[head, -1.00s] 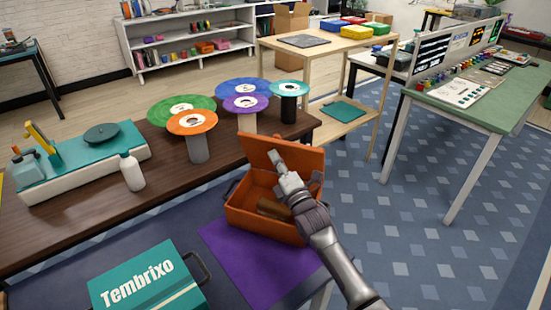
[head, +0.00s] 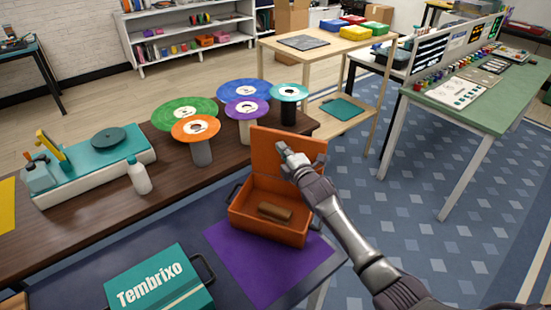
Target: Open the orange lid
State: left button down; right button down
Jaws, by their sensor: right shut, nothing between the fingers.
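The orange lid (head: 268,148) stands raised, tilted up at the back of the orange box (head: 262,226) in the head view. The box is open at the top and a brown block-like object (head: 275,212) lies inside. My right gripper (head: 285,148) is shut and empty, in front of the lid's inner face near its middle. I cannot tell whether it touches the lid. The gripper and wrist cover part of the lid's right half. My left gripper is not in view.
The box stands on a purple mat (head: 262,274). A teal "Tembrixo" case (head: 160,283) lies to the left. A white bottle (head: 139,177) and several disc-topped stands, one with an orange disc (head: 196,128), stand on the brown table behind.

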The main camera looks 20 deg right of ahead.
jog(key=shift+w+d+m+g+p, duration=0.7)
jog(key=shift+w+d+p, duration=0.15)
jog(key=shift+w, duration=0.25)
